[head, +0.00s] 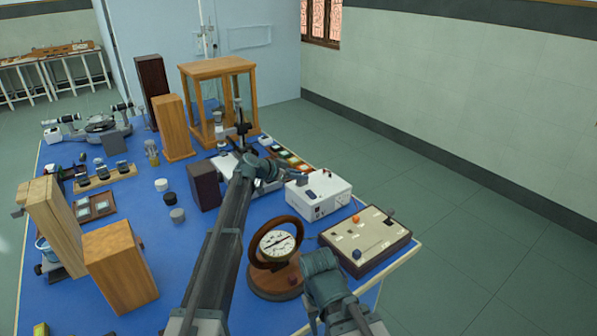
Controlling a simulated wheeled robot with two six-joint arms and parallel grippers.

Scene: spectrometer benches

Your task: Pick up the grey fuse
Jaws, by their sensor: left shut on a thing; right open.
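I cannot make out the grey fuse for certain. My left gripper (268,172) is at the far end of my long arm, beside the left end of the white instrument box (322,198). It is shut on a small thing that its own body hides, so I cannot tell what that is. My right gripper (319,262) is lower in the head view, between the round dial instrument (277,246) and the wooden-edged control board (372,237). It is open, and its fingertips are hard to see.
The blue bench (140,200) is crowded. A glass-sided wooden case (222,68) and wooden blocks (174,127) stand at the back. A dark block (204,186) is left of my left arm. Small cylinders (177,215) stand mid-bench. Open floor (470,240) is to the right.

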